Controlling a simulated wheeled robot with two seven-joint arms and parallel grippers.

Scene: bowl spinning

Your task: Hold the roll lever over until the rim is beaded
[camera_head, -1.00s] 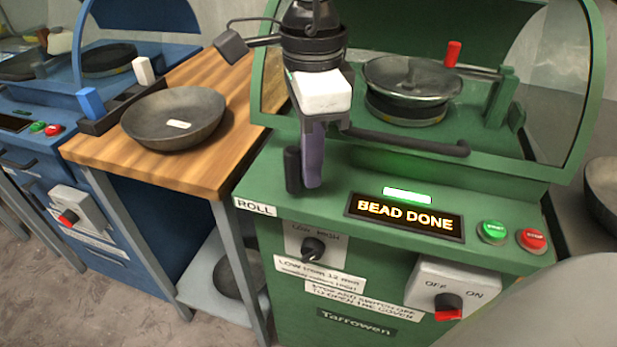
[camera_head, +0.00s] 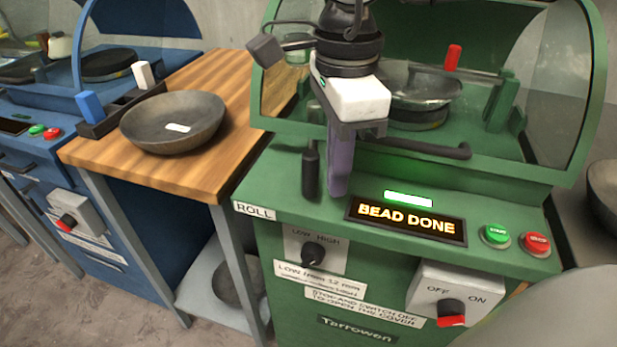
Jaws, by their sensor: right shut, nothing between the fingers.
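The roll lever (camera_head: 311,175) is a short black handle at the front left of the green machine (camera_head: 290,160), above the ROLL label (camera_head: 254,211). My right gripper (camera_head: 338,190) comes down from above, shut and empty, its purple-grey fingers just right of the lever. A narrow gap seems to show between them. The display (camera_head: 407,217) reads BEAD DONE, and a green light (camera_head: 408,198) glows above it. Behind the clear cover, a round metal workpiece (camera_head: 425,88) sits on the spindle, partly hidden by my right gripper. My left gripper is out of view.
Green START (camera_head: 495,235) and red STOP (camera_head: 535,243) buttons are on the right, above the OFF/ON switch (camera_head: 451,312) and LOW/HIGH knob (camera_head: 312,255). A black bar (camera_head: 420,148) crosses the cover's front. A dark bowl (camera_head: 174,120) rests on the wooden table (camera_head: 200,175).

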